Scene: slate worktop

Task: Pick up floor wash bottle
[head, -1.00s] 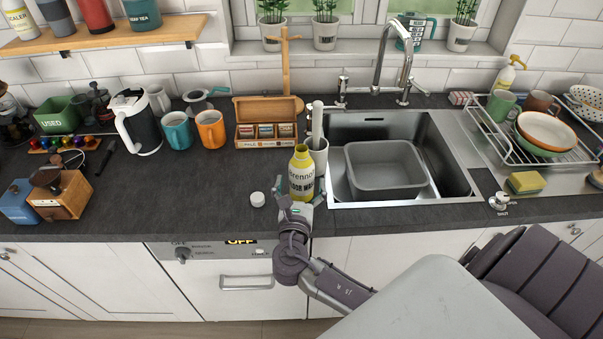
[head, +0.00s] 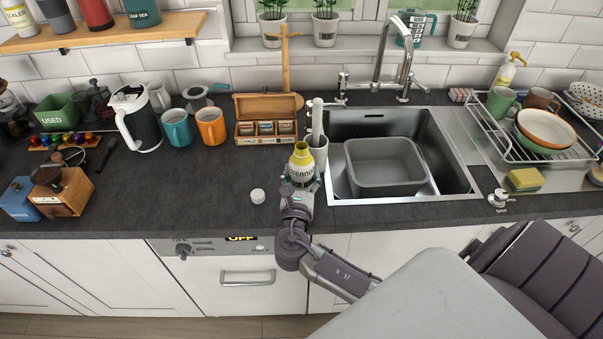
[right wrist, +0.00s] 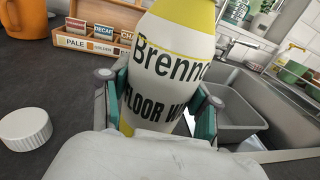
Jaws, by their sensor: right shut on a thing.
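The floor wash bottle (head: 301,165) is yellow and white with an open yellow neck. It stands near the worktop's front edge, left of the sink. My right gripper (head: 298,187) is shut on it from the front. In the right wrist view the bottle (right wrist: 172,65) fills the middle, its label partly readable, with a teal-padded finger of the gripper (right wrist: 163,118) on each side. The bottle's base is hidden behind the gripper, so I cannot tell whether it touches the worktop. My left gripper is out of view.
A white cap (head: 257,196) lies left of the bottle. A white holder (head: 318,155) with an upright handle stands close behind it. The sink (head: 440,165) holds a grey basin (head: 385,184). A wooden tea box (head: 266,137) stands behind.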

